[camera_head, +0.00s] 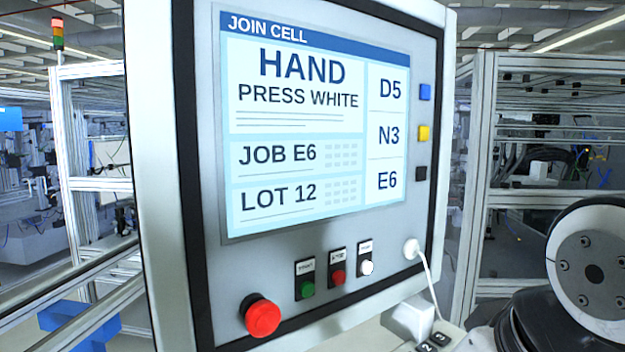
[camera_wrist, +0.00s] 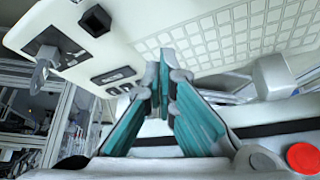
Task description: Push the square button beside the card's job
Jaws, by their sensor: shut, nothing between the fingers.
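A control panel (camera_head: 225,280) carries a lit screen (camera_head: 265,180) that reads "JOB E6" and "LOT 12" under "HAND PRESS WHITE". Its right column lists D5, N3 and E6 from top to bottom. Square buttons stand to the right of these: a blue button (camera_head: 425,92) beside D5, a yellow button (camera_head: 423,133) beside N3, and a black button (camera_head: 421,173) beside E6. My gripper (camera_wrist: 163,70) is shut and empty in the wrist view, its teal fingers together near a pale panel surface. It is outside the head view, so its distance to the square buttons does not show.
Below the screen are a large red button (camera_head: 262,317), a green button (camera_head: 305,289), a small red button (camera_head: 338,276) and a white button (camera_head: 367,267). A white plug with cable (camera_head: 411,248) sits at the lower right. A red round button (camera_wrist: 303,157) shows in the wrist view.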

